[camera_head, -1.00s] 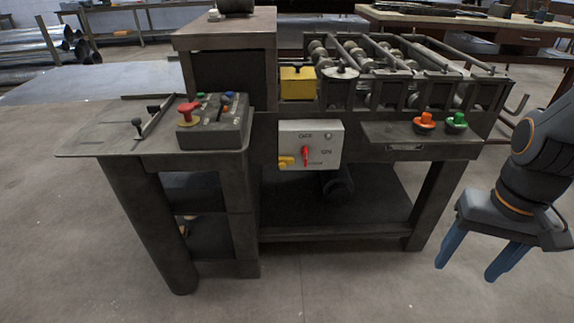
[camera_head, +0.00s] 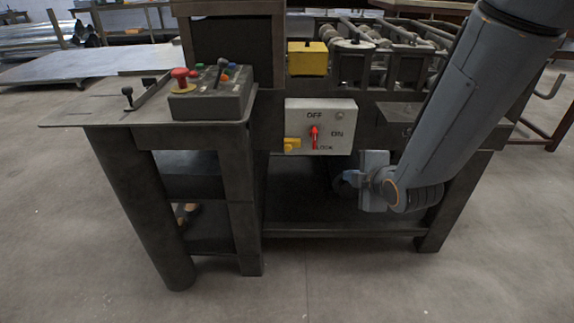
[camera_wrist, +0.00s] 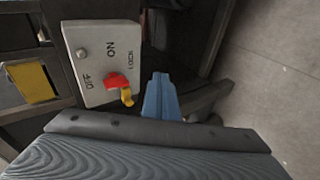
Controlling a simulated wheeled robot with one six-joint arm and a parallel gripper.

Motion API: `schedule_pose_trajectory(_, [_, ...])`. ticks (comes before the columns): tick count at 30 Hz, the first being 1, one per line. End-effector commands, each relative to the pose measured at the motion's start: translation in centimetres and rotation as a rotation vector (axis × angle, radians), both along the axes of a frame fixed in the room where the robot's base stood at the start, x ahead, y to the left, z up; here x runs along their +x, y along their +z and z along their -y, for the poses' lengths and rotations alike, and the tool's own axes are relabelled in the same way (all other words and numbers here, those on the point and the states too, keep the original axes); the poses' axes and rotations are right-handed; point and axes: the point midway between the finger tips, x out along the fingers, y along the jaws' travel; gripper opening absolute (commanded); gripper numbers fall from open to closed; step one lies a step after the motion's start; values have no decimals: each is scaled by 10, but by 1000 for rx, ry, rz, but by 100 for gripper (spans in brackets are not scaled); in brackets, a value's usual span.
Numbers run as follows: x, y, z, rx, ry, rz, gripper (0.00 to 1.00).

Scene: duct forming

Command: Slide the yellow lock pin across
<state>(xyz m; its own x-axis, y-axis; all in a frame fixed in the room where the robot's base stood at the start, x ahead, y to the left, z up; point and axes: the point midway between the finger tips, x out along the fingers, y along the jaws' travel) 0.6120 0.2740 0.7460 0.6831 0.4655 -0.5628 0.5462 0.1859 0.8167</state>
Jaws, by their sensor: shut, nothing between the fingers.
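The yellow lock pin (camera_head: 292,145) sits at the lower left of the pale switch box (camera_head: 336,112) on the machine's front. The red switch handle (camera_head: 314,134) stands upright between the OFF and LOCK marks. In the wrist view the yellow pin (camera_wrist: 127,97) shows beside the red handle (camera_wrist: 116,80). My gripper (camera_head: 374,181) is below and right of the box in the head view, its fingertips not clear there. In the wrist view my gripper's blue fingers (camera_wrist: 159,86) are together and empty, beside the pin in the picture, with no contact visible.
A control box (camera_head: 211,97) with a red mushroom button stands on the left table. A yellow block (camera_head: 307,58) sits above the switch box. The machine's lower shelf (camera_head: 330,213) lies beneath my gripper. The floor in front is clear.

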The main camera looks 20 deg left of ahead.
Motion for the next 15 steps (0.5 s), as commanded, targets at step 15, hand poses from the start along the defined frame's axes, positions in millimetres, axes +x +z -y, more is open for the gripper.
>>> schedule_pose_trajectory(15, [-33, -24, -149, -96, 524, 678, 0])
